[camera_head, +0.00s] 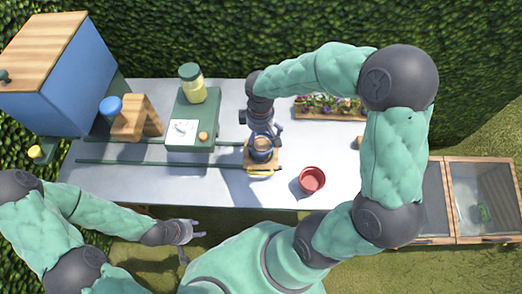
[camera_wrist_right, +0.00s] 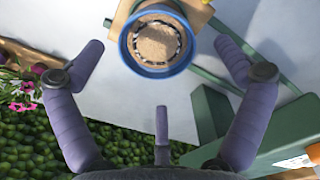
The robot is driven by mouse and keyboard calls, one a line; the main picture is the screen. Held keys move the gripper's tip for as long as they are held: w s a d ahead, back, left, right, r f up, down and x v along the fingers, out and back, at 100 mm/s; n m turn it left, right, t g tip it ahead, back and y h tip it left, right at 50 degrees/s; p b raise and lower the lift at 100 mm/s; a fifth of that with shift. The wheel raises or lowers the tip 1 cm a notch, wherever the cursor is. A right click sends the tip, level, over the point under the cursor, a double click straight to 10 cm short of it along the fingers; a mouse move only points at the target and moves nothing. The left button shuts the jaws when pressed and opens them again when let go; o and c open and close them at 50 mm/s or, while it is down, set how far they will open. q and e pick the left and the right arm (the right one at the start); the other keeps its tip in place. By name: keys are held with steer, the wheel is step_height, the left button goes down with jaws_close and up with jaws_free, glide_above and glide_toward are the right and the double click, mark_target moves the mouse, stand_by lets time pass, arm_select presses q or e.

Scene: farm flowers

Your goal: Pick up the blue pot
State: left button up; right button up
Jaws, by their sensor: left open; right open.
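The blue pot (camera_head: 261,155) holds brown soil and sits on a small wooden stand (camera_head: 247,161) near the middle of the table. Its round blue rim also shows at the top of the right wrist view (camera_wrist_right: 160,73). My right gripper (camera_head: 263,137) is open over the pot from the far side. In the wrist view its fingers (camera_wrist_right: 158,48) are spread to either side of the pot, apart from it. My left gripper (camera_head: 188,240) is open and empty off the table's front edge at lower left.
A red pot (camera_head: 312,180) stands right of the blue pot. A flower planter (camera_head: 325,112) is at the back right. A green box with a jar (camera_head: 193,85) stands left. A blue wooden box (camera_head: 60,80) is far left. A glass-topped crate (camera_head: 480,200) stands at right.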

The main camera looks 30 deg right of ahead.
mark_target(261, 149)
steer(key=shift+w+d+f+b, duration=0.1)
steer(key=shift+f+b, duration=0.4)
steer(key=shift+f, duration=1.05)
steer(key=shift+w+d+f+b, duration=0.1)
steer(key=shift+f+b, duration=0.4)
steer(key=shift+f, duration=1.05)
steer(key=c, duration=1.3)
steer(key=shift+r, duration=0.15)
steer(key=shift+c, duration=0.2)
